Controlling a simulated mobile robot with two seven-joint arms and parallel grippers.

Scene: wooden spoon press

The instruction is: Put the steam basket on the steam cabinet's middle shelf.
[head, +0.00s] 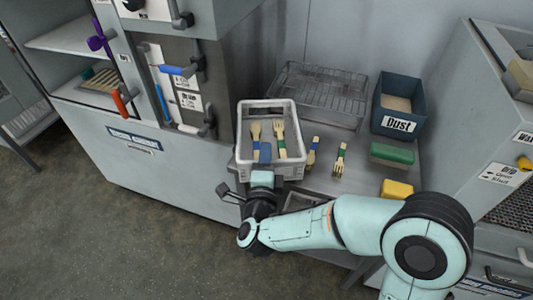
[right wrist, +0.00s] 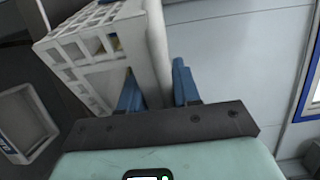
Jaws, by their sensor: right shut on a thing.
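The steam basket (head: 291,107) is a light grey tray with slotted walls, on the counter in the head view. It holds two wooden utensils with blue and green handles. My right gripper (head: 264,164) is at its front wall. In the right wrist view the blue fingers (right wrist: 157,92) stand on either side of the white basket wall (right wrist: 108,43), shut on it. The steam cabinet (head: 72,110) stands at the left with open shelves (head: 70,40); a slatted tray lies on a lower one. My left gripper is out of view.
A wire rack (head: 318,90) stands behind the basket, and a blue "Dust" bin (head: 398,100) to its right. Two loose utensils (head: 340,160), a green block (head: 392,154) and a yellow block (head: 397,189) lie on the counter. Levers (head: 185,72) jut out left of the basket.

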